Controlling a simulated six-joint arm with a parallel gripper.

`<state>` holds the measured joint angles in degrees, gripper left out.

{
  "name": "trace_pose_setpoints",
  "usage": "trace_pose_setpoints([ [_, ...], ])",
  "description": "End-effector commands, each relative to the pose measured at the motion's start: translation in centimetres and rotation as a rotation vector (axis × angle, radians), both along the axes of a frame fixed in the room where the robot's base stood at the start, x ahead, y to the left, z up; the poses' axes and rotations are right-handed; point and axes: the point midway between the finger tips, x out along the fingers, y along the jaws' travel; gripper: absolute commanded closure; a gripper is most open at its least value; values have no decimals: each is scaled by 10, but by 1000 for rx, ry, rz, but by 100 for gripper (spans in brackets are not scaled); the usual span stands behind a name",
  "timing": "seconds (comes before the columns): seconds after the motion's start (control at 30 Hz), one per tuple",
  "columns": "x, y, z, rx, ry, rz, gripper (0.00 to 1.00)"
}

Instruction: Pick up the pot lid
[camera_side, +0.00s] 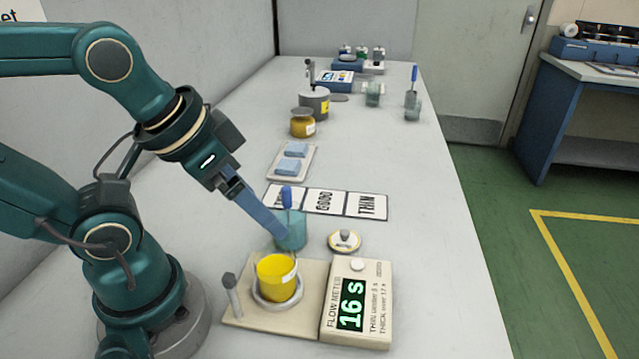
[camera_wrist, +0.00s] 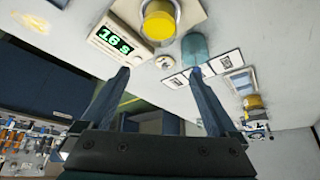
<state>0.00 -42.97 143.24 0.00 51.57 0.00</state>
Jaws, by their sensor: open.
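A small round lid with a grey knob (camera_side: 344,240), white with a yellow band, lies on the table behind the flow meter; I take it as the pot lid. In the wrist view the lid (camera_wrist: 165,62) appears between my fingertips, beyond them. My gripper (camera_side: 281,234) is open and empty, its blue fingers pointing down beside the teal cup (camera_side: 291,236). In the side view it is left of the lid and apart from it. In the wrist view both fingers of my gripper (camera_wrist: 159,72) show, spread wide. Nothing hides the lid.
A yellow cup (camera_side: 276,279) sits in a ring on a beige base, with the flow meter (camera_side: 357,325) reading 16 s. Label cards (camera_side: 325,202), a tray of blue pads (camera_side: 280,174), a yellow jar (camera_side: 302,127) and a grey pot (camera_side: 318,105) stand farther back. The right table side is clear.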

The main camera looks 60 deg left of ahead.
Motion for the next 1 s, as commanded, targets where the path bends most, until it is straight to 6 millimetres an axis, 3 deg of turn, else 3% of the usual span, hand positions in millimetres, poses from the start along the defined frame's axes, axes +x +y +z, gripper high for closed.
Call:
trace_pose_setpoints([
  [0.2,0,0,0,0,0,0,5],
  [0.3,0,0,0,0,0,0,43],
  [0.67,0,0,0,-9,-2,18,43],
  [0.8,19,2,19,-41,-46,88,43],
  [1.0,59,5,29,-78,-9,188,43],
])
